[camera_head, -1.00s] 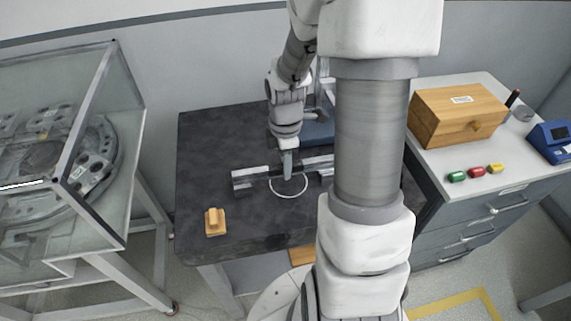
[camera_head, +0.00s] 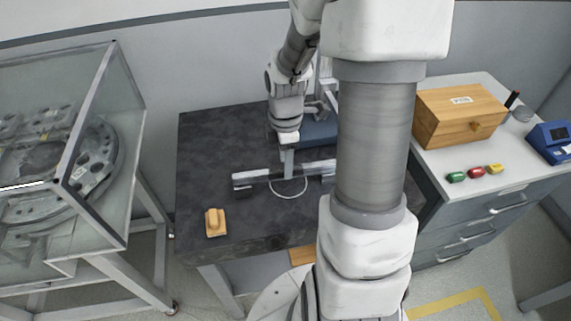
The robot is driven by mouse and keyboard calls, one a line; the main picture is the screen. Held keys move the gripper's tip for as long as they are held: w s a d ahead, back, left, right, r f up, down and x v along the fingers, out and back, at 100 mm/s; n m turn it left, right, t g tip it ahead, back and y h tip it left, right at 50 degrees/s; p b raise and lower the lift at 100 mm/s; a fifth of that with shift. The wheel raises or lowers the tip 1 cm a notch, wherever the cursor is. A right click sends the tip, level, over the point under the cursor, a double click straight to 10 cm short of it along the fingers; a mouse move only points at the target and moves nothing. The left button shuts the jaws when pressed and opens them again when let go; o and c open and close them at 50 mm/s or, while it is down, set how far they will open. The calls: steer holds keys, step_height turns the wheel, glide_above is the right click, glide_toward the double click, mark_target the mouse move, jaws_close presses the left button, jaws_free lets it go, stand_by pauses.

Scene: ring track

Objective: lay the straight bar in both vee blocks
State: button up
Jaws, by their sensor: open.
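The straight silvery bar (camera_head: 258,176) lies across the dark table, running left to right, with its right part behind my arm. A dark vee block (camera_head: 241,183) is under its left end. The other vee block (camera_head: 328,177) is near the right end, partly hidden by my arm. The bar appears to rest across both, but its exact seating is too small to tell. My gripper (camera_head: 288,175) points down at the middle of the bar and is open. Its fingertips are close to the bar; I cannot tell whether they touch it.
A white ring marking (camera_head: 289,194) is on the table (camera_head: 205,145) in front of the bar. A small wooden block (camera_head: 216,222) stands at the front left. A glass case (camera_head: 130,100) stands left; a wooden box (camera_head: 459,115) sits on the right cabinet.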

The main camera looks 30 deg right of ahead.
step_height(320, 180, up, 10)
steer(key=p, duration=0.1)
steer(key=shift+r, duration=0.15)
stand_by(0.5)
